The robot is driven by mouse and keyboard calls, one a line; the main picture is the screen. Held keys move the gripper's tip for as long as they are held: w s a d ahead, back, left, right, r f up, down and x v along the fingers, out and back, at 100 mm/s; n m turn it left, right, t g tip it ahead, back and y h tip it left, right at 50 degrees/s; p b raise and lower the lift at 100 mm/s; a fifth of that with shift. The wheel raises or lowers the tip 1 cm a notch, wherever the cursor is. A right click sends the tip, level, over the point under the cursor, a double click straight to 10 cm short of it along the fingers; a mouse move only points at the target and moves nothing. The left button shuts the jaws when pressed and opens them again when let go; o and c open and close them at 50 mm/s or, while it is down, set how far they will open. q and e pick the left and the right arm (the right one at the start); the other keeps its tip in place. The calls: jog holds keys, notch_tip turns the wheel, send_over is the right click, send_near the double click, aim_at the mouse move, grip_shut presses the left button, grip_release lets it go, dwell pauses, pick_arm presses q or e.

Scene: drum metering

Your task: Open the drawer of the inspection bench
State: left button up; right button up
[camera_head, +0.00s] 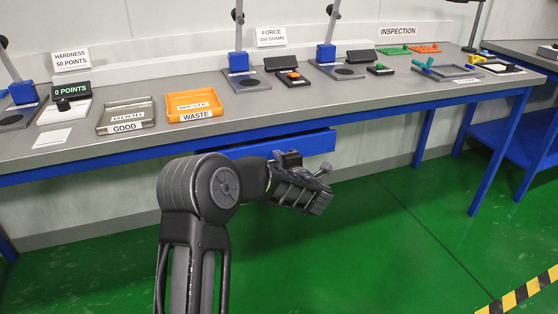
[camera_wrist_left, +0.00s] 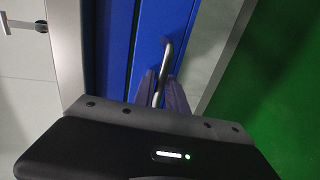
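The inspection bench (camera_head: 350,112) has a grey top and a blue frame. Its blue drawer (camera_head: 312,145) sits under the front edge, and its front also shows in the left wrist view (camera_wrist_left: 150,35). The drawer looks shut or nearly so. A bent metal handle (camera_wrist_left: 166,50) stands out from the drawer front. My left gripper (camera_head: 322,172) is at the drawer front, with its fingers (camera_wrist_left: 162,95) on both sides of the handle and no clear gap, so it looks shut on the handle. The handle is hidden by the gripper in the head view. My right gripper is not in view.
On the bench top stand a grey GOOD tray (camera_head: 142,114), an orange WASTE tray (camera_head: 205,103), a points display (camera_head: 70,90) and test stands. The green floor (camera_head: 380,240) in front is clear. A blue bench leg (camera_head: 500,150) stands at the right.

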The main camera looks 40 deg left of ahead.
pick_arm(q)
grip_shut()
jog(key=shift+d+f, duration=0.1)
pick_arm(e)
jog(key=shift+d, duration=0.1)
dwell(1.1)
